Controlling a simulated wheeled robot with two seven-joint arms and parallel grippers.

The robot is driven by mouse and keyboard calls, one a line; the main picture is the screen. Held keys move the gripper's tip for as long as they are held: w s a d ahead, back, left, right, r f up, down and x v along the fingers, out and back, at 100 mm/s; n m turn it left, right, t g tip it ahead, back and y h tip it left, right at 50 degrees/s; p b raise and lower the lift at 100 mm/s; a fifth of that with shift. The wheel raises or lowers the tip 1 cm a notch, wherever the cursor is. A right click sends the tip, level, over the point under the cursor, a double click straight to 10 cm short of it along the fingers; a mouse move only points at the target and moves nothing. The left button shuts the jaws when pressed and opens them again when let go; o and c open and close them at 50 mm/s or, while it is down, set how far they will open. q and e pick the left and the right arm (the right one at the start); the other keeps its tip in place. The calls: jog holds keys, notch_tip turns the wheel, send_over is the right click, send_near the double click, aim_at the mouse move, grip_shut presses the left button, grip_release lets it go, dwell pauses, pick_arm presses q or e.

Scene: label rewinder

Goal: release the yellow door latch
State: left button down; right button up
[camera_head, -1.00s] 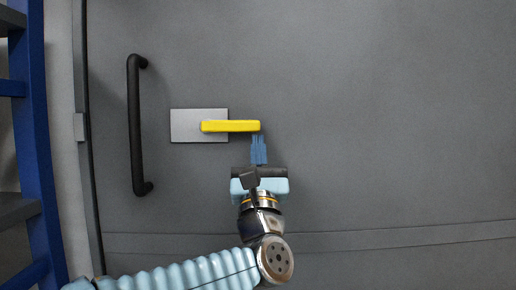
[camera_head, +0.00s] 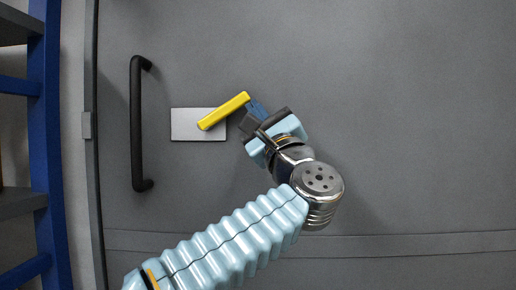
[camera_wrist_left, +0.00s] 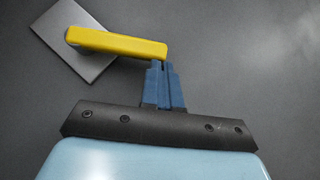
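The yellow latch lever (camera_head: 224,111) is mounted on a light grey square plate (camera_head: 184,124) on the grey door (camera_head: 400,120). The lever is tilted, its free end up and to the right. My left gripper (camera_head: 257,107) has its blue fingers at the lever's free end, on the lower right side. In the left wrist view the lever (camera_wrist_left: 120,43) meets the fingertips (camera_wrist_left: 161,66) near its end. The fingers are together with nothing between them, and they appear to touch the lever's underside. My right gripper is not in view.
A black vertical door handle (camera_head: 137,125) stands left of the latch plate. A blue shelf frame (camera_head: 45,140) is at the far left, beyond the door's edge. The door surface to the right is clear.

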pick_arm(q)
jog(key=r+n+g+y+p, duration=0.1)
jog(key=r+n+g+p, duration=0.1)
jog(key=a+r+n+g+y+p, duration=0.1)
jog(key=r+n+g, duration=0.1)
jog(key=n, duration=0.1)
jog(key=shift+p, duration=0.4)
jog(key=shift+a+r+n+g+p, duration=0.35)
jog(key=shift+n+g+p, duration=0.15)
jog(key=shift+n, duration=0.25)
jog(key=shift+a+r+n+g+p, duration=0.3)
jog(key=shift+n+g, duration=0.2)
jog(key=shift+n, duration=0.25)
jog(key=shift+a, duration=0.15)
jog(key=shift+a+r+p, duration=0.35)
jog(key=shift+r+p, duration=0.05)
jog(key=shift+p, duration=0.1)
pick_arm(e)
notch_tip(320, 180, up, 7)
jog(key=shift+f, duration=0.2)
pick_arm(q)
jog(key=shift+a+r, duration=0.15)
jog(key=shift+a, duration=0.05)
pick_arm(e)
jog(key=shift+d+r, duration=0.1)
